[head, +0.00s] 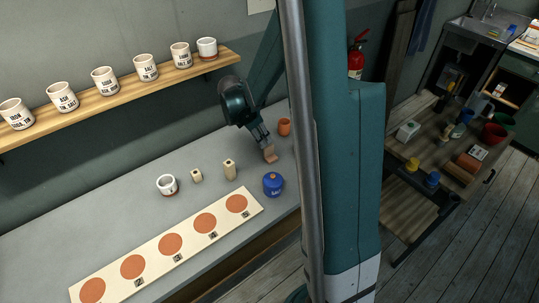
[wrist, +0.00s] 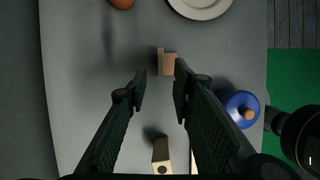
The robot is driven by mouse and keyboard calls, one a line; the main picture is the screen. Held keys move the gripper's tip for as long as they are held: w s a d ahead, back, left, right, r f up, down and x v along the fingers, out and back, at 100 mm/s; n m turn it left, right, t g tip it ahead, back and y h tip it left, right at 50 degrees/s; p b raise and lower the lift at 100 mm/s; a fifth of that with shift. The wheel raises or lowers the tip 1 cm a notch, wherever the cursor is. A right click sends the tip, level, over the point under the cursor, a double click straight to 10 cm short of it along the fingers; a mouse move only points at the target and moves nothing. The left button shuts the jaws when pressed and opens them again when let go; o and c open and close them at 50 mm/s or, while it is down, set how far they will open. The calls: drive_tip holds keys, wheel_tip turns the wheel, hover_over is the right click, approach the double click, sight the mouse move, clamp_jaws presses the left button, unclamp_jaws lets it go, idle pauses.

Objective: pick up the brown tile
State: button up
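The brown tile (head: 270,156) is a small tan-brown piece on the grey worktop. It also shows in the wrist view (wrist: 169,64), just beyond my fingertips and roughly in line with the gap between them; one side of it looks raised. My gripper (head: 266,147) points down at the tile from above in the head view. In the wrist view my gripper (wrist: 158,90) is open, with its two dark fingers apart and nothing between them. Whether a fingertip touches the tile, I cannot tell.
A blue lidded jar (head: 272,184) stands near the tile, and an orange cup (head: 284,127) stands behind it. Pale blocks (head: 229,169) and a white cup (head: 167,184) stand left. A pale plate (wrist: 203,6) lies beyond the tile. A board with orange discs (head: 154,258) lies in front.

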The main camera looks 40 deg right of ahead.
sight(269, 146)
drive_tip(key=shift+d+f, duration=0.4)
drive_tip(key=shift+f, duration=0.15)
drive_tip(key=shift+x, duration=1.3)
drive_tip(key=shift+b+x, duration=0.3)
drive_tip(key=shift+x, duration=2.3)
drive_tip(key=shift+d+r, duration=0.1)
drive_tip(key=shift+d, duration=0.05)
clamp_jaws()
